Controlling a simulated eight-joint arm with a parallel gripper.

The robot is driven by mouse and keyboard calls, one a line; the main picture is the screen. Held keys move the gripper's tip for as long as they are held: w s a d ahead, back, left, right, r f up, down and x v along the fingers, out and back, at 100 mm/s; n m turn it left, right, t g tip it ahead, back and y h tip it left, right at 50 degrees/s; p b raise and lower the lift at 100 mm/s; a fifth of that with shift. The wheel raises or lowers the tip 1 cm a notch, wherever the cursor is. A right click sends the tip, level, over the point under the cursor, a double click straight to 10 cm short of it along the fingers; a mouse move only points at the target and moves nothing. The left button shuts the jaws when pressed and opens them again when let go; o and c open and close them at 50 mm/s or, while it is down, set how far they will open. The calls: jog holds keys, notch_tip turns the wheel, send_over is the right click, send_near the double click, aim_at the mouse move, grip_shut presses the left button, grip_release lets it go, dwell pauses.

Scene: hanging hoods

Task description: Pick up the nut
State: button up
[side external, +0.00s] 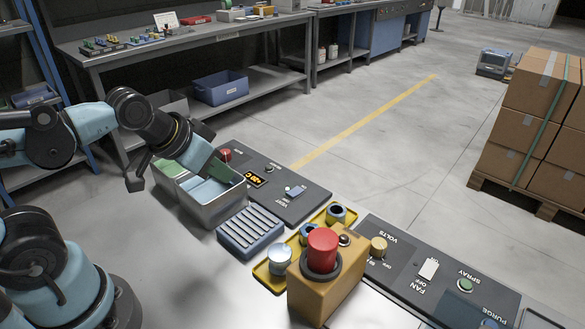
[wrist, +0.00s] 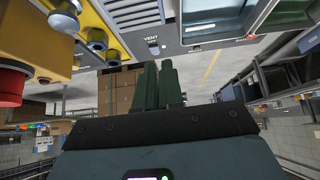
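A yellow tray (side external: 264,275) holds several metal pieces. A ring-shaped nut (side external: 336,214) sits toward its far end, and a similar ring (side external: 309,232) is partly hidden behind the orange box. A silver round piece (side external: 280,259) stands at the near end. I cannot tell which piece the task means. In the wrist view a nut-like piece (wrist: 97,38) shows on the yellow tray (wrist: 112,26) at upper left. My gripper (side external: 207,163) is above the grey bin, left of the tray and apart from it. Its green fingers (wrist: 158,66) look close together with nothing between them.
The open metal bin (side external: 226,206) with green and blue contents lies below my gripper. A ribbed blue block (side external: 251,232) stands between bin and tray. An orange box with a red button (side external: 322,248) rises beside the tray. Control panels (side external: 292,203) lie behind.

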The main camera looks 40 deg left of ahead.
jog(key=o, duration=1.2)
jog(key=shift+c, duration=0.2)
jog(key=m+g+h, duration=0.2)
jog(key=m+g, duration=0.1)
jog(key=m, duration=0.3)
send_near(306, 228)
jog(key=shift+d+x, duration=0.15)
jog(key=shift+x, duration=0.7)
jog(key=shift+d+x, duration=0.1)
jog(key=shift+x, duration=0.8)
jog(key=shift+s+d+x, duration=0.1)
jog(key=shift+x, duration=1.2)
jog(key=shift+s+d+x, duration=0.1)
jog(key=shift+x, duration=1.15)
